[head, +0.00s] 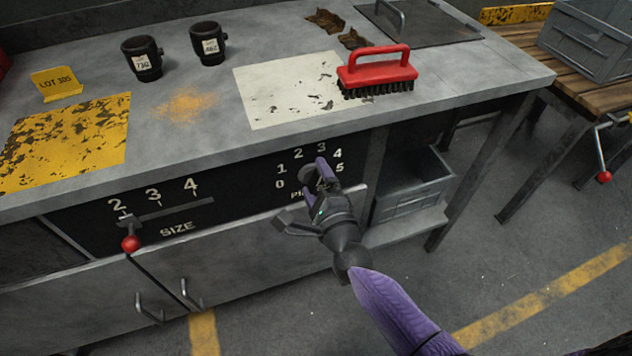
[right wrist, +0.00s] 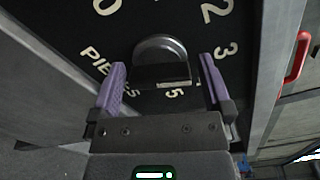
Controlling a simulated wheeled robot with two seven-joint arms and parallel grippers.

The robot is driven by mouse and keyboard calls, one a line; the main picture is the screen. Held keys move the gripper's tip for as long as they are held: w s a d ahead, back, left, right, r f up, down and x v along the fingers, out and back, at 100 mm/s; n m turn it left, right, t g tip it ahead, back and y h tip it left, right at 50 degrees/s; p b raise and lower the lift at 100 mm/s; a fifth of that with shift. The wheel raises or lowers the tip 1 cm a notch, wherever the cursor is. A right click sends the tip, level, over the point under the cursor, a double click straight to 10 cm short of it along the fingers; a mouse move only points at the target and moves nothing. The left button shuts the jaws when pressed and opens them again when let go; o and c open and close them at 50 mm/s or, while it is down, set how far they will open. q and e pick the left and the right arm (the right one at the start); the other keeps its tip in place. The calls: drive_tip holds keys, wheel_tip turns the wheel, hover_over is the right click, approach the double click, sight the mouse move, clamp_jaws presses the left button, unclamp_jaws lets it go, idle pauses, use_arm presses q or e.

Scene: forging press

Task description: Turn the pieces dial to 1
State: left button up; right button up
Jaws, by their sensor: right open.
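The pieces dial (head: 308,174) is a dark round knob on the black front panel, ringed by the numbers 0 to 5 above the partly hidden "PIECES" label. In the right wrist view the knob (right wrist: 160,52) shows a raised, flat-faced grip. My right gripper (head: 317,181) is at the dial, its purple-padded fingers open. In the right wrist view the fingers (right wrist: 162,84) stand to either side of the knob's near part, with gaps on both sides. Which number the dial points at cannot be told. My left gripper is not in view.
Left of the dial is the SIZE slider with a red-knobbed lever (head: 131,243). The bench top (head: 215,130) above holds a red brush (head: 377,72) and two dark cups (head: 142,60). A grey bin (head: 412,185) sits on a shelf right of the panel.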

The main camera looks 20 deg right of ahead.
drive_tip(key=c, duration=1.1)
